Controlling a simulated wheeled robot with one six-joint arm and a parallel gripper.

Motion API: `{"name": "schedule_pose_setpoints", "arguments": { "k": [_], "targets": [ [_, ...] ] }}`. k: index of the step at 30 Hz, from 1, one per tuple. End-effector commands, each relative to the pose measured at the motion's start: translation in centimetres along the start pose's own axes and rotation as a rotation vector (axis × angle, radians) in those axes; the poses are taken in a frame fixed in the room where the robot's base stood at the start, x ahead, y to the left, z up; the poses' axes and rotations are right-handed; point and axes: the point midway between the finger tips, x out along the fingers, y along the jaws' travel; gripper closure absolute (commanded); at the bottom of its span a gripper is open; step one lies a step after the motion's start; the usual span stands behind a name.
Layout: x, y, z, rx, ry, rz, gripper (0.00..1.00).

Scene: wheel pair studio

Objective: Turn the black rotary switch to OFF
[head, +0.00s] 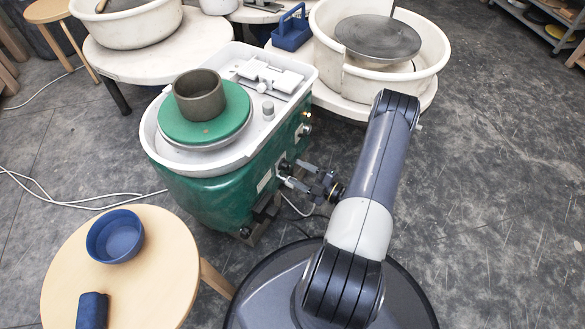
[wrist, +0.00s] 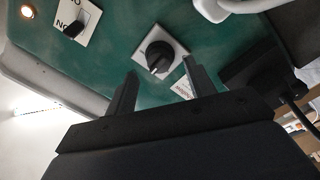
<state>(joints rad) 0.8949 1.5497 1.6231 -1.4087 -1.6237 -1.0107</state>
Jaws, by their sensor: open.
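The black rotary switch (wrist: 159,56) shows in the wrist view on a light square plate on the green side of a pottery wheel. A pale mark shows on its knob; I cannot read its setting. My gripper (wrist: 160,71) is open, its two dark fingers pointing at the switch, one to each side of the knob. I cannot tell whether they touch it. In the head view my gripper (head: 291,174) is close to the right side of the green wheel body (head: 205,195); the switch is not clearly visible there.
A second black switch (wrist: 74,29) with a white ON label and a lit lamp (wrist: 27,12) are on the same panel. A green wheel head (head: 222,127) carries a grey clay cylinder (head: 199,98). A blue bowl (head: 115,237) stands on a wooden stool. The right floor is clear.

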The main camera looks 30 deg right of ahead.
Motion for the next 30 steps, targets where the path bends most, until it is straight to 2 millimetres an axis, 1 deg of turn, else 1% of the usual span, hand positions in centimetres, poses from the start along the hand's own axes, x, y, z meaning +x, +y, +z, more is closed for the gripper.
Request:
{"name": "schedule_pose_setpoints", "arguments": {
  "k": [1,6,12,18,30],
  "targets": [
    [-1.1,0.3,0.0,0.000,-0.006,0.003,0.48],
    [-3.9,0.2,0.0,0.000,-0.005,0.003,0.48],
    [-6.3,0.1,0.0,0.000,-0.002,0.001,0.48],
    [-7.2,0.0,0.0,0.000,0.001,0.000,0.48],
    [-7.2,0.0,0.0,0.000,0.001,0.000,0.48]
  ]
}}
